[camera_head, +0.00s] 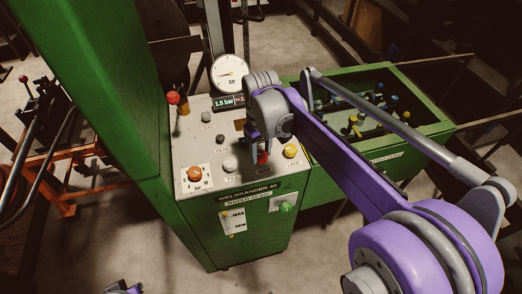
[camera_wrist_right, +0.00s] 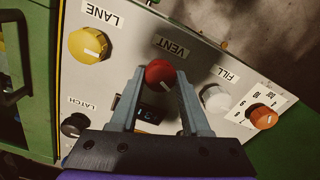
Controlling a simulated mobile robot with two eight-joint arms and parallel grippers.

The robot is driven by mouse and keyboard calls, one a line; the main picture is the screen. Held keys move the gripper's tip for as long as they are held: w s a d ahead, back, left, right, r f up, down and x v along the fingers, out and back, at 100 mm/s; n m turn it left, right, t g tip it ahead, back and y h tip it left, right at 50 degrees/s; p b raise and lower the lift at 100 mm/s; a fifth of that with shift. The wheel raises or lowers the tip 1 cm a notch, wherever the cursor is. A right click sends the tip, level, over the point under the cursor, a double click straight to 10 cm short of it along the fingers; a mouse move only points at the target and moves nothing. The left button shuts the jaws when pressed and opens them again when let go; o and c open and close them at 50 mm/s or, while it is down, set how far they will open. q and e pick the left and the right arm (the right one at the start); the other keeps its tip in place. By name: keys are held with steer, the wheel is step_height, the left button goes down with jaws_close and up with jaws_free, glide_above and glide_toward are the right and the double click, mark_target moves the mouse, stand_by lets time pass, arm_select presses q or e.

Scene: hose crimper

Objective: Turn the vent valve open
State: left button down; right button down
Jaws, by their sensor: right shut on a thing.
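The vent valve is a red round knob (camera_wrist_right: 160,73) under the "VENT" label on the pale control panel (camera_head: 212,132). It has a pale pointer line. In the head view a bit of the red knob (camera_head: 263,157) shows below my right gripper (camera_head: 261,147), which is over the panel's front part. In the right wrist view my right gripper (camera_wrist_right: 161,80) has one finger on each side of the knob and is shut on it. The fingers hide part of the knob's sides.
A yellow "LANE" knob (camera_wrist_right: 90,45), a white "FILL" knob (camera_wrist_right: 215,98), a black "LATCH" knob (camera_wrist_right: 75,125) and an orange knob (camera_wrist_right: 262,116) surround the vent knob. A round gauge (camera_head: 229,72) and a "1.5 bar" display (camera_head: 228,102) stand behind. A green open bin (camera_head: 425,132) is at right.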

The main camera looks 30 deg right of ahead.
mark_target(261, 154)
steer(key=m, duration=1.2)
steer(key=shift+m+p, duration=0.4)
stand_by(0.3)
steer(key=shift+c, duration=1.8)
jaws_free()
step_height(261, 154, up, 11)
steer(key=shift+p, duration=0.4)
